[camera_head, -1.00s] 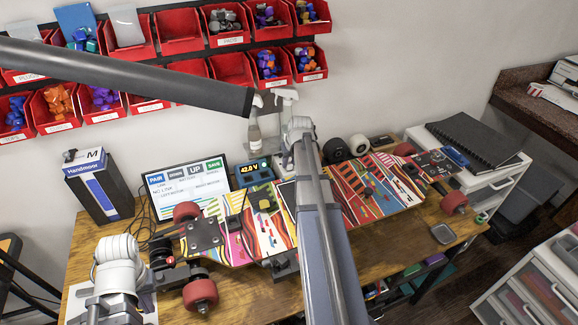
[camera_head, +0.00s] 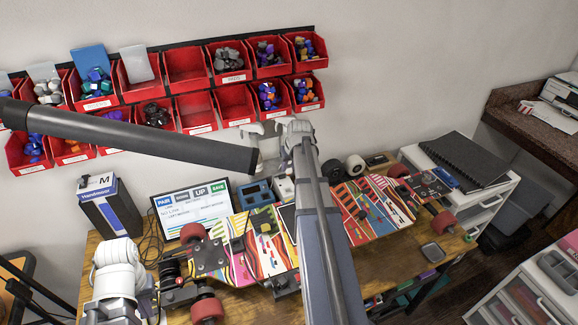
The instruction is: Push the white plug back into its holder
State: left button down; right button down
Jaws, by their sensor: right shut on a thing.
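I cannot make out the white plug or its holder for certain. A small white box (camera_head: 284,188) stands at the back of the bench, partly behind my blue-grey arm link, beside a blue unit (camera_head: 255,194). The skateboard (camera_head: 370,206) with a bright striped deck lies across the bench, and my link hides its middle. I see no fingertips of my left gripper; a dark arm tube crosses from the left. I see no fingertips of my right gripper either; the blue-grey link and its white joint block the middle of the view.
A lit screen (camera_head: 190,210) and a blue-and-white box (camera_head: 110,208) stand at the back left of the bench. Red bins (camera_head: 185,68) hang on the wall behind. A black notebook (camera_head: 463,160) lies on the white cabinet at right. Bare wood (camera_head: 395,262) shows at the front right.

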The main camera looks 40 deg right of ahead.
jog(key=shift+r, duration=0.35)
jog(key=shift+f, duration=0.1)
jog(key=w+a, duration=0.2)
jog(key=a, duration=0.7)
jog(key=shift+w, duration=0.15)
dwell(0.3)
dwell(0.4)
jog(key=shift+f+b, duration=2.8)
jog(key=shift+b, duration=0.05)
jog(key=shift+f+b, duration=1.7)
dwell(1.2)
